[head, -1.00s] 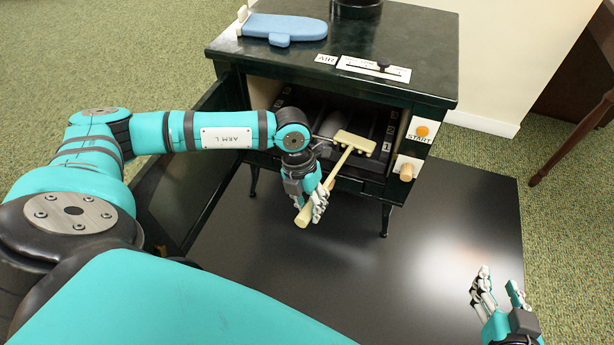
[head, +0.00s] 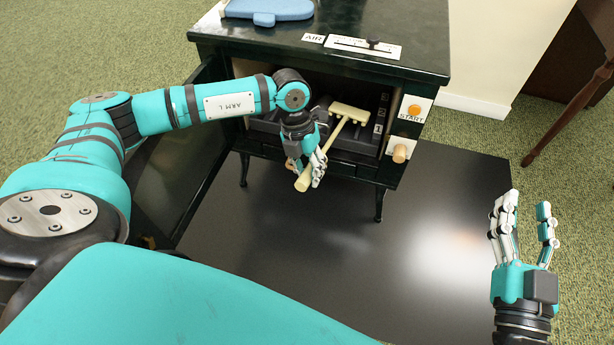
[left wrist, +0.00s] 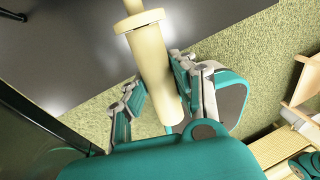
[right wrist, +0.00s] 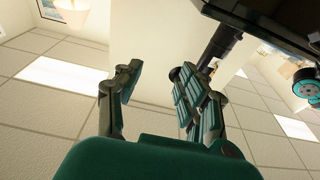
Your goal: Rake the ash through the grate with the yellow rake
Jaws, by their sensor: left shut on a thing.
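The pale yellow rake (head: 350,112) is held in my left gripper (head: 309,172), which is shut around its thick handle. The rake's head lies inside the open firebox of the dark green stove (head: 420,45). In the left wrist view the handle (left wrist: 152,70) runs between the fingers of my left gripper (left wrist: 160,95). The grate (head: 368,135) shows as dark bars inside the firebox, partly hidden by my left arm and the rake. I cannot make out the ash clearly. My right gripper (head: 524,225) is open and empty, to the right above the floor plate; it also shows open in the right wrist view (right wrist: 155,85).
The stove door (head: 185,165) stands open on the left, behind my left arm. A blue mitt (head: 268,10) lies on the stove top. An AIR slider (head: 365,46) and an orange START button (head: 414,112) are on the stove. The black floor plate (head: 300,255) is clear in front.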

